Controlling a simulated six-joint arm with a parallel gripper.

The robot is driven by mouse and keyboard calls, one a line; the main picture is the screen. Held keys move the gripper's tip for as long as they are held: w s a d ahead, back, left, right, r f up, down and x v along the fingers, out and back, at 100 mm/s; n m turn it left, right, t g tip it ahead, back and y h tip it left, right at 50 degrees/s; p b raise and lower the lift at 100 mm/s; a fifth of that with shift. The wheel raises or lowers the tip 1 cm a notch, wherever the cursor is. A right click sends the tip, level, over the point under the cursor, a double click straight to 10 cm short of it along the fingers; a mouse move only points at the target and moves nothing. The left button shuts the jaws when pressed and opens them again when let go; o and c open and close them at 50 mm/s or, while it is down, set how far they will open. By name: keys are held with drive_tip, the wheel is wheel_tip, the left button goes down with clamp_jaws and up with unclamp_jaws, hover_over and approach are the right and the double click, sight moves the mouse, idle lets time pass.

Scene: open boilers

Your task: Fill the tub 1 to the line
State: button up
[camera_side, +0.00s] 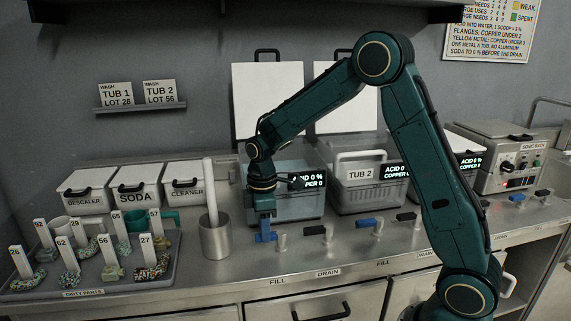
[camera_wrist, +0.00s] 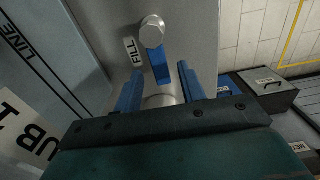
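Tub 1 (camera_side: 300,207) is a clear-walled tub behind my gripper (camera_side: 265,222), with its lid standing open. In the wrist view its wall (camera_wrist: 72,48) shows a line and the word LINE at the left; I cannot make out a water level. The fill tap has a blue lever (camera_wrist: 160,66) below a round metal knob, next to a FILL label. In the wrist view the blue fingers of my gripper (camera_wrist: 159,82) stand apart on both sides of the lever, with gaps visible. The display (camera_side: 309,181) on tub 1 reads ACID 0 %, and is partly hidden by my arm.
Tub 2 (camera_side: 358,190) stands to the right, with blue and black levers along the counter front. A metal cup (camera_side: 214,241) stands left of my gripper. Farther left are the soda box (camera_side: 139,194) and a tray (camera_side: 150,283) of tagged parts.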

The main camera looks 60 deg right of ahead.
wheel_tip(320, 180, up, 13)
drive_tip(key=shift+f, duration=0.15)
idle(0.4)
idle(0.5)
drive_tip(key=s+a+r+m+t, duration=0.1)
drive_tip(key=s+r+m+t, duration=0.15)
drive_tip(key=s, duration=0.45)
drive_tip(key=s+a+r+m+t, duration=0.1)
drive_tip(key=s+a+r+m, duration=0.1)
drive_tip(key=s+r, duration=0.35)
drive_tip(key=s+a+f+m+t, duration=0.1)
drive_tip(key=s+f+m, duration=0.3)
drive_tip(key=s, duration=0.9)
drive_tip(key=shift+f+t, duration=0.15)
drive_tip(key=shift+t, duration=0.4)
drive_tip(key=shift+a, duration=0.1)
